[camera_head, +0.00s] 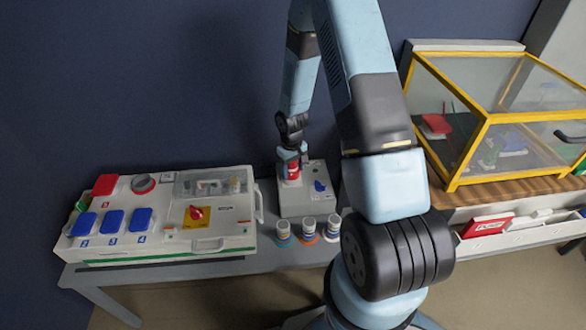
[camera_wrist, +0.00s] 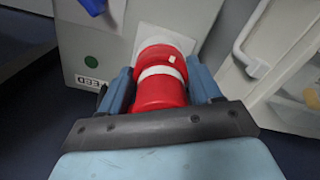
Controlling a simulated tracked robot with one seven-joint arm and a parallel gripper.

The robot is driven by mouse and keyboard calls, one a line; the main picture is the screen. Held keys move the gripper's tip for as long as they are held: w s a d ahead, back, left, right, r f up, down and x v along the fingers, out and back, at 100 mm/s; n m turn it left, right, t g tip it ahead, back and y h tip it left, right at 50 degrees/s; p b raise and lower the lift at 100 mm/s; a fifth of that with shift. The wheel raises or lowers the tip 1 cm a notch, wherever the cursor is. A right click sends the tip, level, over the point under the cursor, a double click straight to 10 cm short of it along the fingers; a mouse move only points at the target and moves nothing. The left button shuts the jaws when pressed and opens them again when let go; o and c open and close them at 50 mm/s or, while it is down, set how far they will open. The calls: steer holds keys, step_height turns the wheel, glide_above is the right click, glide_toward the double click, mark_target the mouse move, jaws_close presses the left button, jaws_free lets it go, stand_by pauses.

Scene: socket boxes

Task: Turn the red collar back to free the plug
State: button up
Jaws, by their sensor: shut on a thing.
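The red collar (camera_wrist: 160,92) with a white band around it fills the middle of the wrist view. It sits against a pale square plate on the face of a grey box (camera_wrist: 82,38). My gripper (camera_wrist: 162,88) has one blue finger on each side of the collar and is shut on it. In the head view the red collar (camera_head: 293,171) shows just below my gripper (camera_head: 291,158), on top of the grey box (camera_head: 303,201). I cannot tell the plug apart from the collar.
A blue knob (camera_head: 320,186) is on the same box, right of the collar. A white panel (camera_head: 165,215) with red and blue sockets stands to the left. Several small capped jars (camera_head: 308,226) stand in front of the box. A yellow-framed glass case (camera_head: 490,120) is at the right.

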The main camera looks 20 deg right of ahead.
steer(key=shift+n, duration=0.5)
steer(key=o, duration=1.1)
steer(key=shift+c, duration=0.2)
step_height(320, 180, up, 14)
steer(key=shift+f, duration=0.2)
stand_by(0.3)
